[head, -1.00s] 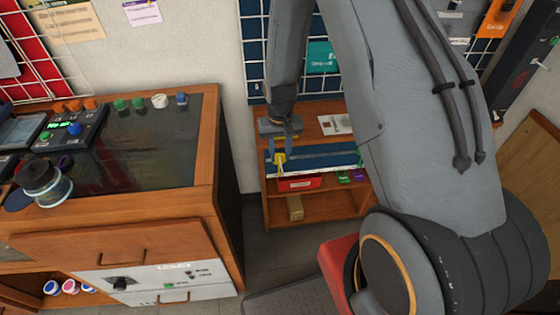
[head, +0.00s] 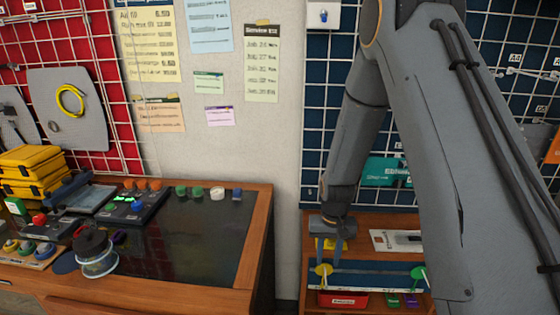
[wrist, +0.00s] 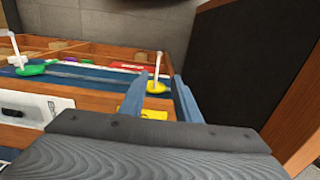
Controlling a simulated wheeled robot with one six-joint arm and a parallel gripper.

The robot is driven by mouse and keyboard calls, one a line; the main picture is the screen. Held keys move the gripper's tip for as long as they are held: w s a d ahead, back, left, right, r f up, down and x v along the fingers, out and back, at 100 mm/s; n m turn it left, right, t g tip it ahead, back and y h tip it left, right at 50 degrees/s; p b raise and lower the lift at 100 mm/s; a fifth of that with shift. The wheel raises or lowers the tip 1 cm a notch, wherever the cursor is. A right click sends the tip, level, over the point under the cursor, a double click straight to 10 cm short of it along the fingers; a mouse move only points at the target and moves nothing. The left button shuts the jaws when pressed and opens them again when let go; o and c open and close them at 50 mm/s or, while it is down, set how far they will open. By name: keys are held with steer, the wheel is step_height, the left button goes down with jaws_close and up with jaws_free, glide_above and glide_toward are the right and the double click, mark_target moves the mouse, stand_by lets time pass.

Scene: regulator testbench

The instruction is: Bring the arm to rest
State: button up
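My arm (head: 425,150) reaches down from the top right in the head view. My gripper (head: 329,258) points down over the low wooden shelf unit (head: 310,236), close to a yellow disc-shaped base (head: 323,270).
A green base with a post (head: 418,272) stands at the other end of the blue strip. A red bin (head: 342,299) is below. The workbench (head: 258,230) with devices and a spool (head: 96,252) is at left. A dark panel (wrist: 245,65) stands right of my gripper.

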steer(key=s+r+n+t, duration=0.1)
steer(key=s+r, duration=1.6)
steer(key=r, duration=0.1)
steer(key=shift+s+n, duration=0.35)
steer(key=shift+n, duration=0.05)
